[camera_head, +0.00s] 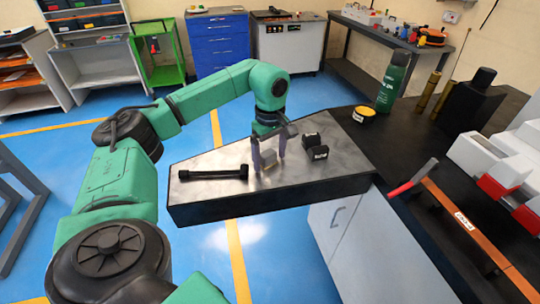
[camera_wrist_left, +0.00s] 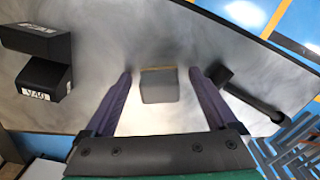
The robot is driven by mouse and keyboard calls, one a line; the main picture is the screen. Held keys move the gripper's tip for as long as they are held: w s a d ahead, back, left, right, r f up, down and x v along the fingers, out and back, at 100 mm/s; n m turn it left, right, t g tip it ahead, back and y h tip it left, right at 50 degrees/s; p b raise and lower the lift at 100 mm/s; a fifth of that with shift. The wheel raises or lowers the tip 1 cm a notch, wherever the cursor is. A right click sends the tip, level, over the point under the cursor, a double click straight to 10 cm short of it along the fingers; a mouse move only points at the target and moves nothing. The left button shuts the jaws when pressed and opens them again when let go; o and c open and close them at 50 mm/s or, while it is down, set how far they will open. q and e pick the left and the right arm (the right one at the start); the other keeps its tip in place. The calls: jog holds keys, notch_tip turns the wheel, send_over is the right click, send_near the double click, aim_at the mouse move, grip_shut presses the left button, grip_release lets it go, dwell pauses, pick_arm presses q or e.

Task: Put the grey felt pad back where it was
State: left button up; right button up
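A small grey block-like piece, which looks like the grey felt pad (camera_head: 270,161), lies on the metal-topped surface (camera_head: 215,165). It has a thin tan edge along its far side in the left wrist view (camera_wrist_left: 159,86). My left gripper (camera_head: 269,154) points down over it. Its two purple fingers are open in the left wrist view (camera_wrist_left: 161,75), one on each side of the pad, with a gap on both sides. Whether the fingertips are level with the pad or above it, I cannot tell. My right gripper is not in view.
A black bar tool (camera_head: 213,174) lies left of the pad, and black labelled blocks (camera_head: 314,146) stand to its right. The dark bench (camera_head: 400,150) at right holds a green bottle (camera_head: 392,82), a yellow-topped pot (camera_head: 364,112) and a red-handled lever (camera_head: 415,178).

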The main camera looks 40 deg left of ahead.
aim_at(271, 154)
pick_arm(q)
jog(key=shift+r, duration=0.4)
notch_tip(271, 154, up, 6)
jog(key=shift+f+b, duration=0.2)
jog(key=shift+b, duration=0.35)
notch_tip(271, 154, up, 6)
jog(key=shift+f+p, duration=0.1)
jog(key=shift+p, duration=1.05)
